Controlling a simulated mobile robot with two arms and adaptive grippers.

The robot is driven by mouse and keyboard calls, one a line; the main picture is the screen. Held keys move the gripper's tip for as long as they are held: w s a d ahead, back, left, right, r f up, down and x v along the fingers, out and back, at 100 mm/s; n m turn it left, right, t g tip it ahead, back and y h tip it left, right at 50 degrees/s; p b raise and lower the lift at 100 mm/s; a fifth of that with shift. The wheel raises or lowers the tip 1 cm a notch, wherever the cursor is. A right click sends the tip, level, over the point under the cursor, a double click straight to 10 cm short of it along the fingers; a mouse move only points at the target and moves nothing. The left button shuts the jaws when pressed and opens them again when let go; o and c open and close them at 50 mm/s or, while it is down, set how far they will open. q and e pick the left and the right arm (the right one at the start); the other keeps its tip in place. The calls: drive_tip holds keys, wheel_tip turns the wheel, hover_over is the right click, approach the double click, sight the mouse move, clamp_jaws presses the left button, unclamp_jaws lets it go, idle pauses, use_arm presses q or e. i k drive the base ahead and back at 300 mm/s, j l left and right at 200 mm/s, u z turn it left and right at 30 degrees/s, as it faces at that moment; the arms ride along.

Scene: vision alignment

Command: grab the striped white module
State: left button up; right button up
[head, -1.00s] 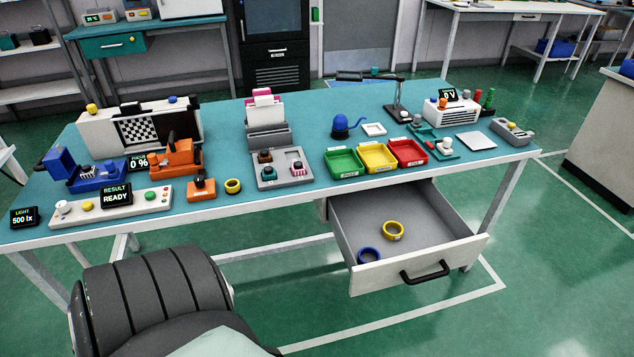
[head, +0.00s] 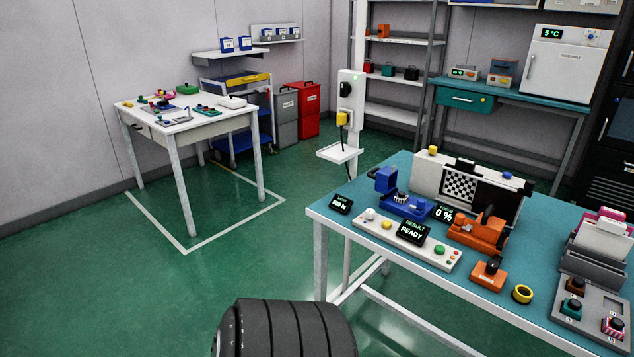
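A small module with pink and white stripes and a dark top (head: 613,326) sits in the grey tray (head: 594,338) on the teal table, at the right edge of the head view. A brown module (head: 575,287) and a teal module (head: 571,309) sit in the same tray. Another small module with dark and white markings (head: 402,197) is in the blue fixture (head: 411,209) at the table's left part; I cannot tell its exact pattern. Neither of my grippers is in view. A dark ribbed part of my own body shows at the bottom.
The teal table (head: 463,285) also carries an orange fixture (head: 479,232), a control panel (head: 371,232), a checkerboard device (head: 420,172) and a yellow ring (head: 522,293). A white table (head: 212,128) stands at the back left. Green floor (head: 150,290) is open at the left.

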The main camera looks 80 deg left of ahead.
sight(402, 197)
drive_tip(key=u, duration=1.95)
drive_tip(key=i+j+z, duration=0.15)
drive_tip(key=z, duration=0.2)
drive_tip(key=i+j+z, duration=0.15)
drive_tip(key=j+z, duration=0.2)
drive_tip(key=i+j+z, duration=0.1)
drive_tip(key=j+z, duration=0.25)
